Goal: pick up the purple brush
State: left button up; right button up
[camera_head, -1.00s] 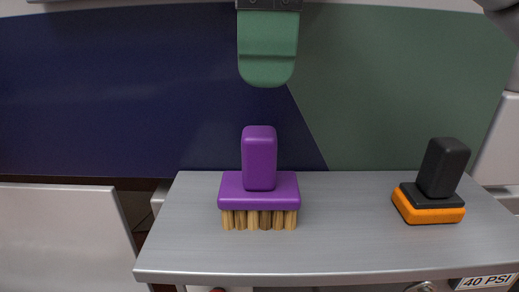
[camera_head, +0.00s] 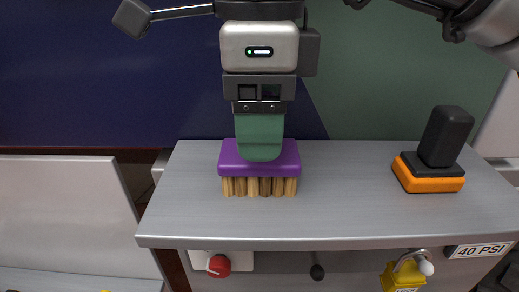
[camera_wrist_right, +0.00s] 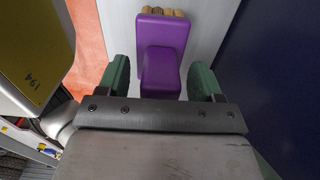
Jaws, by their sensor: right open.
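The purple brush (camera_head: 232,160) stands bristles down on the grey shelf (camera_head: 345,205), its handle upright. My right gripper (camera_head: 260,150) is over it, pointing down, with its green finger hiding the handle in the head view. In the right wrist view the purple handle (camera_wrist_right: 160,72) lies between the two green fingers of the open right gripper (camera_wrist_right: 161,80). A gap shows on both sides of the handle, so neither finger seems to press on it. My left gripper is not in view.
A black and orange brush-like block (camera_head: 430,170) stands at the right of the shelf. The shelf between it and the purple brush is clear. A dark blue and green wall (camera_head: 110,80) rises behind. A red knob (camera_head: 219,266) and a yellow part (camera_head: 404,277) are below the shelf edge.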

jog(key=shift+f, duration=0.1)
jog(key=shift+c, duration=0.5)
grip_shut()
jog(key=shift+r, duration=0.55)
jog(key=r, duration=0.1)
jog(key=r+b, duration=0.1)
jog(key=s+r, duration=0.1)
jog(key=shift+a+r+b, duration=0.2)
jog(key=shift+a+b, duration=0.05)
jog(key=shift+b, duration=0.05)
jog(key=s+a+r, duration=0.4)
jog(key=s+r, duration=0.2)
jog(key=s, duration=0.3)
jog(key=shift+s+r+b, duration=0.3)
jog(key=shift+s+b, duration=0.05)
jog(key=shift+b, duration=0.1)
jog(key=shift+a, duration=0.1)
